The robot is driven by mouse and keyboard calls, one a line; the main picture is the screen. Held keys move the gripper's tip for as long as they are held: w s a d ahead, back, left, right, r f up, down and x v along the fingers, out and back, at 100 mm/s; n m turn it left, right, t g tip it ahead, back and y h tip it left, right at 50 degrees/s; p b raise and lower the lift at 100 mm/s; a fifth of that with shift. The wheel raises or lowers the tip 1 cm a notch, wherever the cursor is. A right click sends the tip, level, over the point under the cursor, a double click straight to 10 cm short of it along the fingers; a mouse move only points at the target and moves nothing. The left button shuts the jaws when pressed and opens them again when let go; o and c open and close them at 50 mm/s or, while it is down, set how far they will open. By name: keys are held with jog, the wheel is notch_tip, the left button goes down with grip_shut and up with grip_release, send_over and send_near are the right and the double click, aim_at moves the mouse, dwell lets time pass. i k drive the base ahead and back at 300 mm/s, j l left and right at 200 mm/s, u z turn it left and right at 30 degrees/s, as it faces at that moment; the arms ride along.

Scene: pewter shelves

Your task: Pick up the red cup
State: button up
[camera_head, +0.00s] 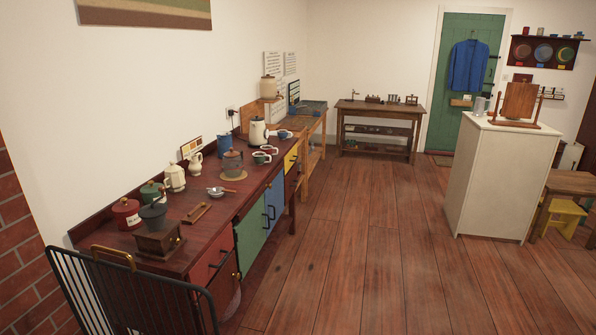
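A small cup with reddish colour (269,149) stands on the dark red wooden counter (228,208) along the left wall. It is small in the picture, so its exact shape and handle are hard to tell. A green-toned cup (261,158) stands just in front of it. A blue and white cup (284,134) stands farther back. My gripper is not in view.
A cream coffee pot (258,131), a grey pot (232,163) and a red canister (126,213) stand on the counter. A black metal guard (140,295) blocks the near left. A white cabinet (492,185) stands right. The wooden floor (360,250) between is clear.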

aim_at(269, 151)
jog(key=i, duration=2.95)
jog(key=i+u, duration=0.3)
jog(key=i, duration=0.15)
jog(key=i+l+u, duration=0.25)
jog(key=i, duration=0.25)
